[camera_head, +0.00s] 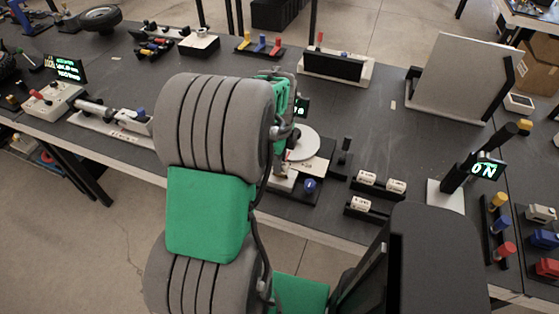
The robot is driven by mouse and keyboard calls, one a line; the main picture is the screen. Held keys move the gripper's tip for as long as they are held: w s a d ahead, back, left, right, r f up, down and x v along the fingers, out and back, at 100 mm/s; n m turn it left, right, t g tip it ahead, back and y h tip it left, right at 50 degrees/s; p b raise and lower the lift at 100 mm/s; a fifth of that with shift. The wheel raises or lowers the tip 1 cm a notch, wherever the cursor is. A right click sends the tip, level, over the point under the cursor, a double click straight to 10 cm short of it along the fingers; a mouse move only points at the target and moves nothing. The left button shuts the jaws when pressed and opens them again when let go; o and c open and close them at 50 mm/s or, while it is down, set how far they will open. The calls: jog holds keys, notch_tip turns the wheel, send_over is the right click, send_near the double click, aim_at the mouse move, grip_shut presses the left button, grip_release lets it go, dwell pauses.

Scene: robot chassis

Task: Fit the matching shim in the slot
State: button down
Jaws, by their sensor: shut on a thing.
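My gripper (281,168) is over the white and black fixture (313,168) near the table's front edge, mostly hidden behind my green and grey arm. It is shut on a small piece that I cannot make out. The fixture has a round pale disc (302,143) and a blue knob (310,186). Small white labelled pieces sit on black holders to the right: two on the rear holder (380,191) and one on the front holder (376,216). I cannot tell which parts are shims. No slot shows clearly; my arm covers part of the fixture.
A display reading "0 N" (487,170) stands on a post at the right. A large grey panel (461,75) stands at the back right. Coloured pegs (261,46) and other fixtures line the back. The dark table (370,125) is bare between fixture and panel.

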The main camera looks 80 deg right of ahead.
jog(key=shift+f+b, duration=0.45)
jog(key=shift+f, duration=0.35)
jog(key=c, duration=1.2)
grip_release()
jog(key=shift+r, duration=0.1)
notch_tip(320, 180, up, 8)
jog(key=shift+f, duration=0.15)
